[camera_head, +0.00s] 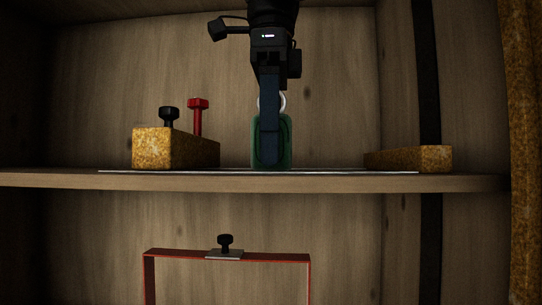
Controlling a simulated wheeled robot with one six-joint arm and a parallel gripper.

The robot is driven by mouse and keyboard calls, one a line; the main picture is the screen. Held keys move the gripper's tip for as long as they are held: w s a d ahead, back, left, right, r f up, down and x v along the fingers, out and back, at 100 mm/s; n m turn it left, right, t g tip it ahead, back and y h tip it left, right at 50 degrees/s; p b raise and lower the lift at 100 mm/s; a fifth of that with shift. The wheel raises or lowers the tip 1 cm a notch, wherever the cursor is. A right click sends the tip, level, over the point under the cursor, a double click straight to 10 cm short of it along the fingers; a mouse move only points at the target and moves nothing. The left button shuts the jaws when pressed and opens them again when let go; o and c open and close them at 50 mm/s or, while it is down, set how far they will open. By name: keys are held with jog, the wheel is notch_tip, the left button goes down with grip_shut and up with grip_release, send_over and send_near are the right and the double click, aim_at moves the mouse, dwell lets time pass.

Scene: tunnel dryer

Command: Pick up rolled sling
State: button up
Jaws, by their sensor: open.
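The rolled sling is a green upright roll (286,144) standing on the wooden shelf, near the middle of the head view. A pale ring (282,101) shows at its top. My gripper (269,150) reaches down from above in front of the roll, its blue-grey finger covering much of the roll's middle. The gripper is open. Only one finger is clearly seen, so I cannot tell whether the fingers stand around the roll or whether they touch it.
A cork-like block (158,149) stands left, with a black knob (169,114) and a red bolt (198,112) by it. A lower block (428,158) lies right. The shelf (470,183) has a thin sheet on it. Below is a red frame (180,254) with a black knob (225,241).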

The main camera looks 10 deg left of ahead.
jog(key=c, duration=1.3)
